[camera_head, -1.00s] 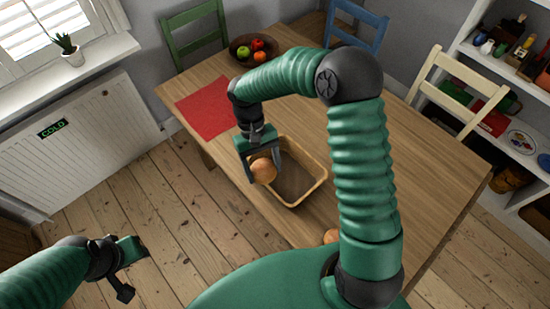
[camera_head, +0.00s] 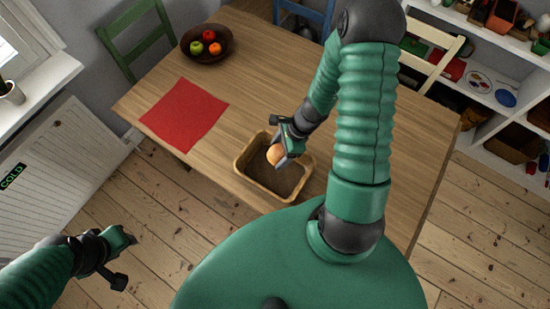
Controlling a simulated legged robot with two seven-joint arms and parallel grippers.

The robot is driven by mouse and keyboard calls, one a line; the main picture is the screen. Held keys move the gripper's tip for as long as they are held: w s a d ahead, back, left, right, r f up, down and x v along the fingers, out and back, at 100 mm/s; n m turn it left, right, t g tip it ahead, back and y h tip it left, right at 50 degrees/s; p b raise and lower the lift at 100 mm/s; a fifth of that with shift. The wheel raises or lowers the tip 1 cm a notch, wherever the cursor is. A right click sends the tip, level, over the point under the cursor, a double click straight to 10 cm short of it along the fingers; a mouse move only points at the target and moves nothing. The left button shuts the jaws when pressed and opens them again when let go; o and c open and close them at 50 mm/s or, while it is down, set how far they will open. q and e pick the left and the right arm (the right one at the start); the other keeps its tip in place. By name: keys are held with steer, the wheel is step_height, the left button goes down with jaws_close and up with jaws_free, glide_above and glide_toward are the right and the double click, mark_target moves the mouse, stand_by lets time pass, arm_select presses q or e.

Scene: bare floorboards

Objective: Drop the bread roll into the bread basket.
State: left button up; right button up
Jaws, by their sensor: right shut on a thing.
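The bread roll (camera_head: 275,154) is round and golden brown. My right gripper (camera_head: 280,158) is shut on it and holds it over the bread basket, toward its upper part in the picture. The bread basket (camera_head: 243,184) is a tan, rectangular open container on the table. Its visible inside looks empty, with part of it hidden behind the gripper and roll. My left gripper (camera_head: 130,240) is at the lower left, away from the table; its fingers are too foreshortened to tell open from shut.
The wooden table (camera_head: 262,80) has free room around the basket. A red mat (camera_head: 184,113) lies on its left, with a dark bowl (camera_head: 188,50) of fruit behind. Green (camera_head: 140,40) and cream (camera_head: 436,58) chairs stand around it. Shelves (camera_head: 500,60) are at right.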

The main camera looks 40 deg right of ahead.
steer(key=f+b, duration=0.2)
steer(key=f, duration=0.1)
steer(key=f+b, duration=0.1)
steer(key=b, duration=0.1)
steer(key=shift+s+a+f, duration=0.1)
steer(key=shift+a+f, duration=0.15)
steer(key=shift+f, duration=0.15)
steer(key=shift+d+f+b, duration=0.15)
steer(key=shift+f+b, duration=0.15)
steer(key=shift+d+f, duration=0.1)
steer(key=shift+d, duration=0.2)
steer(key=o, duration=1.1)
steer(key=shift+a, duration=0.1)
steer(key=shift+c, duration=0.2)
steer(key=o, duration=0.3)
steer(key=shift+a, duration=0.3)
steer(key=shift+o, duration=0.2)
